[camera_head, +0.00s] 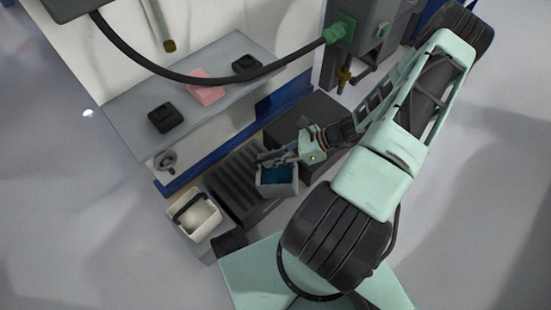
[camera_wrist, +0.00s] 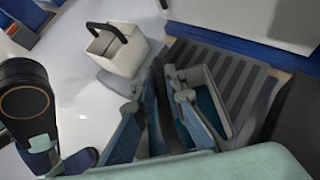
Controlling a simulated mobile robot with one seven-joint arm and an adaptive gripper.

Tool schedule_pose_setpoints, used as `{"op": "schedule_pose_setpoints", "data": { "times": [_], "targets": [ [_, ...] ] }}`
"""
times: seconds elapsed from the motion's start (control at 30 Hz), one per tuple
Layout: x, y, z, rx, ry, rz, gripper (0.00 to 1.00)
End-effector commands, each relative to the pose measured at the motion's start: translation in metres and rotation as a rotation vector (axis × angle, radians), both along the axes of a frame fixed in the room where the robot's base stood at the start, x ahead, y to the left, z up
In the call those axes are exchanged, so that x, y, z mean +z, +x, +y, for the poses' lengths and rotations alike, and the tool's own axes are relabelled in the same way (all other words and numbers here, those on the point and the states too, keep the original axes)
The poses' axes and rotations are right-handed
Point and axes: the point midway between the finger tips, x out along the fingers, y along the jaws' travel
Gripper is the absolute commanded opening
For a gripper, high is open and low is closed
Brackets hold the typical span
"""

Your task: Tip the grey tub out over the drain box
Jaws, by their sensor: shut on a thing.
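In the wrist view the tub (camera_wrist: 226,125) is beside the finger pads (camera_wrist: 168,85), with blue inside. The drain box (camera_head: 229,181) is dark with a slatted top; its slats also show in the wrist view (camera_wrist: 238,72). The tub is above the right front part of the drain box in the head view. Its exact height and tilt are hard to tell.
A white bucket (camera_head: 203,221) with a dark handle stands on a grey block left of the drain box. A grey shelf (camera_head: 215,65) behind holds two black items and a pink block (camera_head: 206,93). A dark box (camera_head: 305,118) stands right.

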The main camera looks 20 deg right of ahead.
Motion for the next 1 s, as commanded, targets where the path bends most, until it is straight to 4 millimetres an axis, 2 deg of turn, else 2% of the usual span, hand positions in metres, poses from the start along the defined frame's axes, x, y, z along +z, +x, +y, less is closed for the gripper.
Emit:
{"op": "schedule_pose_setpoints", "data": {
  "times": [0.3, 0.5, 1.0],
  "targets": [
    [0.009, 0.008, 0.019, 0.007, -0.217, 0.105, 0.0],
    [0.006, 0.014, 0.03, 0.008, -0.352, 0.172, 0.0],
    [0.003, 0.023, 0.047, 0.006, -0.546, 0.27, 0.0]
  ]
}}
